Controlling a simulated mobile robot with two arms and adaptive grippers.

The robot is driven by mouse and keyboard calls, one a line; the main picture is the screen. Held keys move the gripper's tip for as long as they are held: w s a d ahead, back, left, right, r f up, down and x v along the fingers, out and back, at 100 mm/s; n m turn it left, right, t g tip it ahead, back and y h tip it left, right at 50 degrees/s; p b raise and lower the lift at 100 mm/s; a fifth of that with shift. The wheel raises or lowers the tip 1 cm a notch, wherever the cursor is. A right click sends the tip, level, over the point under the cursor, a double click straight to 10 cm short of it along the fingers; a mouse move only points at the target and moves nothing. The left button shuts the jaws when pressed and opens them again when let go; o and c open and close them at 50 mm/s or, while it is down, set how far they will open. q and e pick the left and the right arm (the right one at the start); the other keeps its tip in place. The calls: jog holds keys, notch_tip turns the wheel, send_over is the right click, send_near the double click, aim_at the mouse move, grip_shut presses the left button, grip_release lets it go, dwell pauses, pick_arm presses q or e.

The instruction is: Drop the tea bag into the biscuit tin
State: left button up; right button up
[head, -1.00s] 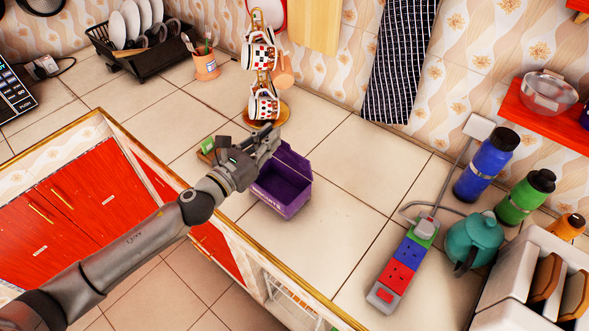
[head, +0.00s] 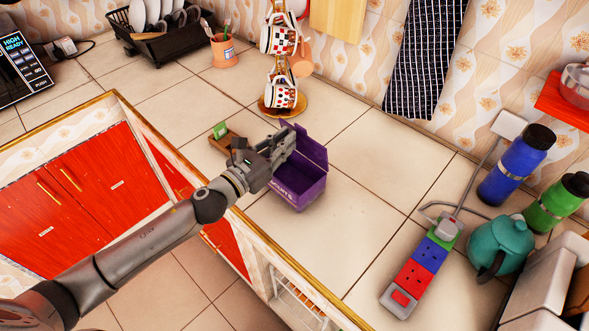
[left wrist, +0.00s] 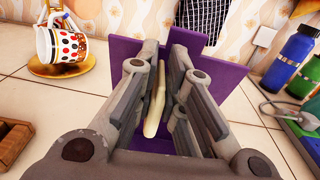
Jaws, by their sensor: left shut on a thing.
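The biscuit tin (head: 305,190) is a purple open box with its lid raised, standing on the tiled counter. Its purple walls also show in the left wrist view (left wrist: 232,88), behind and beside the fingers. My left gripper (head: 284,146) is above the tin's opening at its back left side, pointing toward it. In the left wrist view the fingers are shut on the tea bag (left wrist: 155,108), a thin cream-coloured piece. The tea bag is hidden in the head view. My right gripper is not in view.
A mug tree with spotted mugs (head: 281,96) stands behind the tin. A small wooden tray (head: 226,141) with a green packet (head: 220,130) is to its left. A power strip (head: 418,268), teal teapot (head: 499,245) and bottles stand at right. Counter between tin and strip is clear.

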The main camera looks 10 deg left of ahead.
pick_arm(q)
jog(key=o, duration=0.8)
jog(key=shift+c, duration=0.2)
jog(key=v, duration=1.2)
